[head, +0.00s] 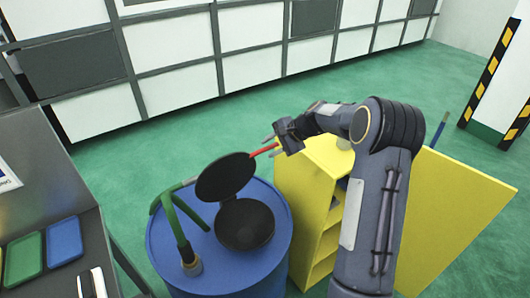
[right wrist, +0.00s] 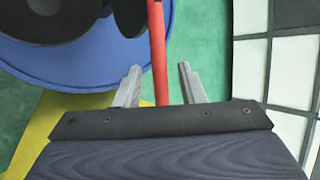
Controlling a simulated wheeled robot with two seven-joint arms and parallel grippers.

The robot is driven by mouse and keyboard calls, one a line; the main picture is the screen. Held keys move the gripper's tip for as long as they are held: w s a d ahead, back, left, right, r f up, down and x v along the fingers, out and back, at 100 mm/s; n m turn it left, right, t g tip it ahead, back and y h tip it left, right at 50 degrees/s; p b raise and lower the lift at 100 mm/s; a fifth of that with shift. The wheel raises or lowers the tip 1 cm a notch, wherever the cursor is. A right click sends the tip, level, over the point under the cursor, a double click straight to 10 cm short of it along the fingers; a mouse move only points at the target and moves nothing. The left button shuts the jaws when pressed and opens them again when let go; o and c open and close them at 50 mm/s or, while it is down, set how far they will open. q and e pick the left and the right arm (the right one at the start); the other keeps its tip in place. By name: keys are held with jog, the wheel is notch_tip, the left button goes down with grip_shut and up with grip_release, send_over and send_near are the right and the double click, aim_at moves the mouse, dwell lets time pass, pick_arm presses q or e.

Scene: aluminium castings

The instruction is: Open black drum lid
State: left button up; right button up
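The black drum lid (head: 226,177) stands tilted up, hinged at the far side of a round black opening (head: 244,223) on top of the blue drum (head: 170,262). A red bar (head: 262,150) sticks out from the lid towards my right gripper (head: 271,146). In the right wrist view, the red bar (right wrist: 158,50) runs between the two fingers of the right gripper (right wrist: 160,75), with a gap on each side. The right gripper is open. Part of the blue drum (right wrist: 85,65) shows at upper left there. My left gripper is not in view.
A green pipe fitting (head: 178,225) stands on the drum, left of the lid. A yellow cabinet (head: 308,205) with an open door (head: 455,205) is right of the drum. A grey bench with green (head: 25,258) and blue (head: 64,241) trays is at left. Green floor lies behind.

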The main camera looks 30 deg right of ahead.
jog(key=shift+b+v, duration=0.3)
jog(key=shift+v, duration=1.65)
